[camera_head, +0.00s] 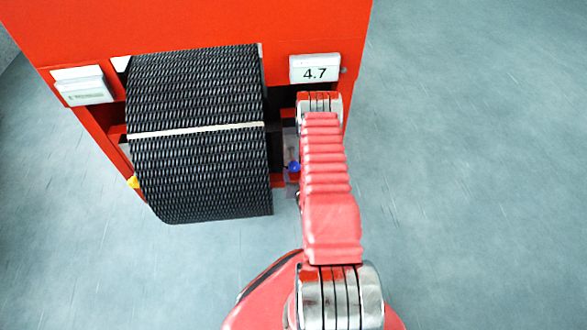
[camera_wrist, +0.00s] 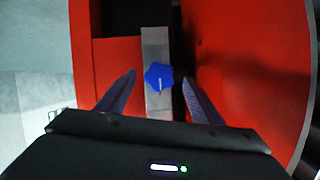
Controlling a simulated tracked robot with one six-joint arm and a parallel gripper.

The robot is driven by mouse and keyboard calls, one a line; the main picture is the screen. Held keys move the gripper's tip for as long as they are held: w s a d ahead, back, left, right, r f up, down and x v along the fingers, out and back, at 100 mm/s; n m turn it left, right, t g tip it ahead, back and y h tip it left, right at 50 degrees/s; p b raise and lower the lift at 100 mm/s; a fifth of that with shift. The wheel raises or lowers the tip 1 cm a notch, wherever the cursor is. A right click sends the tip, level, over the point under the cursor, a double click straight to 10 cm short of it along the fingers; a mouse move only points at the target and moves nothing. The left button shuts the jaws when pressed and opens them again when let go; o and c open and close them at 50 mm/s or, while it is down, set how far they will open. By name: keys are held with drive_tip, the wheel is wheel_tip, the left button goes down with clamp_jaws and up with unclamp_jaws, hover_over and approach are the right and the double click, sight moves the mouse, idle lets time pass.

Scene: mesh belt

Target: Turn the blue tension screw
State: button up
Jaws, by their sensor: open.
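The blue tension screw (camera_wrist: 158,77) is a lobed knob with a small pale and red mark on its face. It sits on a grey metal strip (camera_wrist: 157,103) between red panels in the wrist view. My gripper (camera_wrist: 160,85) is open, with one finger to the left of the screw and one to the right. Neither finger visibly touches it, and its depth relative to the fingertips is hard to tell. In the head view a small part of the blue screw (camera_head: 294,168) shows just left of my arm, which hides my gripper.
The black mesh belt (camera_head: 200,160) with a white cross line (camera_head: 195,130) is left of my arm. Red panels flank the screw closely. The grey floor (camera_head: 470,170) at right is clear.

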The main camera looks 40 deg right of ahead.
sight(294, 169)
drive_tip(key=shift+x, duration=2.3)
drive_tip(key=shift+c, duration=0.4)
drive_tip(key=c, duration=0.9)
drive_tip(key=shift+a, duration=0.2)
drive_tip(key=shift+c, duration=0.4)
drive_tip(key=shift+d, duration=0.1)
drive_tip(key=shift+m, duration=0.3)
